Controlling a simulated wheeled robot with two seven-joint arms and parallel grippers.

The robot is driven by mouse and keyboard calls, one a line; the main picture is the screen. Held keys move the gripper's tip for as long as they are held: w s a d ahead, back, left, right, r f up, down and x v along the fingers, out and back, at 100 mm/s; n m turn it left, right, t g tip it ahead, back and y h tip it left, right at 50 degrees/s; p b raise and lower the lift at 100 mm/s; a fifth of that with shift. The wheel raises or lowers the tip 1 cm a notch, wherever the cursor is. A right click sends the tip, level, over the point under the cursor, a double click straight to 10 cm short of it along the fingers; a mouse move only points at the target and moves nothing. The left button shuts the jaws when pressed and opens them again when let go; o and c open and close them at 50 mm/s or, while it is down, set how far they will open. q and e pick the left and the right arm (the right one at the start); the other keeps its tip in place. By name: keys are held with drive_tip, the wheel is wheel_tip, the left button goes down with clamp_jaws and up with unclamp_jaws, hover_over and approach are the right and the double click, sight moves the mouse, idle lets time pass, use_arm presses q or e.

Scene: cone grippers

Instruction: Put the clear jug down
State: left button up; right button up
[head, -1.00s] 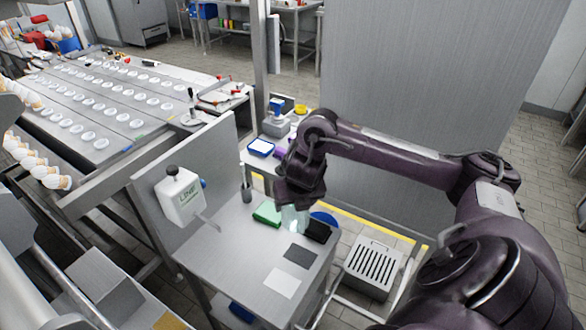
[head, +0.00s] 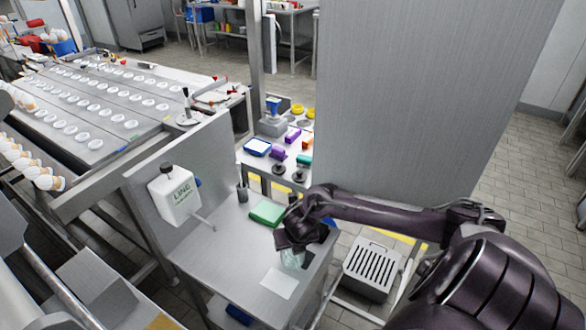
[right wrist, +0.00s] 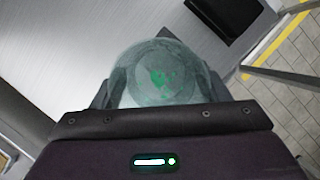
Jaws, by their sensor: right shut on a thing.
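The clear jug (head: 294,260) is a see-through, greenish vessel, low over the front part of the small steel table (head: 222,262). My right gripper (head: 291,248) is shut on it from above. In the right wrist view the jug (right wrist: 160,72) sits between the two fingers of the gripper (right wrist: 160,92), with a green patch showing inside it. I cannot tell whether its base touches the table. The dark square seen on the table earlier is hidden under the jug and gripper. My left gripper is not in view.
A white square (head: 279,283) lies bare just in front of the jug. A black flat item (right wrist: 224,14) lies near the table edge.

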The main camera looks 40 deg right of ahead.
drive_tip(key=shift+f, duration=0.45)
drive_tip(key=shift+f, duration=0.2)
drive_tip(key=o, duration=1.3)
drive_tip(key=shift+r, duration=0.5)
drive_tip(key=v, duration=1.1)
drive_tip(key=shift+s+r, duration=0.2)
drive_tip(key=shift+s+f, duration=0.1)
